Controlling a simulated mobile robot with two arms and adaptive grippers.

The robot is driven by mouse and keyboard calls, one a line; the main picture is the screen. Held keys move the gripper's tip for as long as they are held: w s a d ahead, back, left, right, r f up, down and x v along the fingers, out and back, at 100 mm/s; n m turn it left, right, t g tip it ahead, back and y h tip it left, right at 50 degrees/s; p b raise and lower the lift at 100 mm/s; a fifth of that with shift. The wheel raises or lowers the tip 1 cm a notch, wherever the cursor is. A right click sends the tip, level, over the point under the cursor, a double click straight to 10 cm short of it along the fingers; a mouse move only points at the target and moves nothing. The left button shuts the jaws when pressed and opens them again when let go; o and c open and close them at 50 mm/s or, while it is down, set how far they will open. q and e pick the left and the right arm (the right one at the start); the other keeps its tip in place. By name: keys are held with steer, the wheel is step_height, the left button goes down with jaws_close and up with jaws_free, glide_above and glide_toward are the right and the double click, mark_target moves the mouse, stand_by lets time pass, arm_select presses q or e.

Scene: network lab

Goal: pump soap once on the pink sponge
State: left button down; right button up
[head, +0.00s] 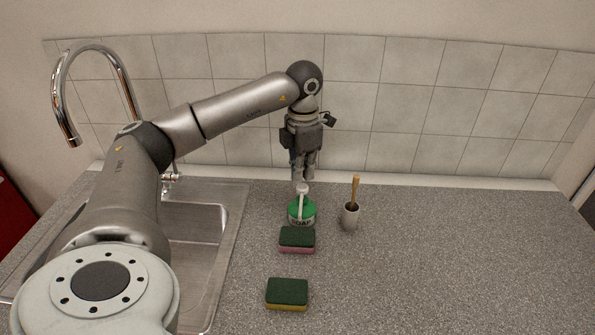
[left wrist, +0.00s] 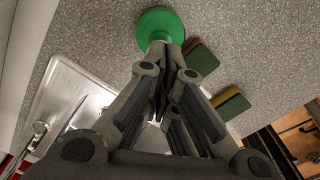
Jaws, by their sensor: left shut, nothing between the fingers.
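A green soap dispenser (head: 301,212) with a white pump head (head: 302,188) stands on the counter right of the sink. The pink sponge (head: 297,240), dark green on top, lies just in front of it. My left gripper (head: 302,178) points down, shut and empty, directly above the pump head. I cannot tell whether its fingertips touch the pump. In the left wrist view the green dispenser (left wrist: 160,24) shows beyond the fingers (left wrist: 165,112), and the pink sponge (left wrist: 201,58) lies beside it, partly hidden by a finger. My right gripper is not in view.
A yellow sponge with a green top (head: 287,293) lies nearer the front. A cup with a wooden-handled brush (head: 350,215) stands right of the dispenser. The steel sink (head: 232,225) and tall faucet (head: 125,80) are at the left. The counter's right side is clear.

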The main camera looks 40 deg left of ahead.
mark_target(302, 186)
arm_select(q)
steer(key=shift+f, duration=0.1)
stand_by(0.6)
steer(key=shift+f+b, duration=1.15)
steer(key=shift+f, duration=0.65)
steer(key=shift+s, duration=0.1)
steer(key=shift+r, duration=0.2)
steer(key=shift+r+p, duration=1.45)
steer(key=shift+r, duration=0.15)
step_height(302, 186, up, 6)
steer(key=p, duration=0.4)
steer(key=shift+p, duration=0.4)
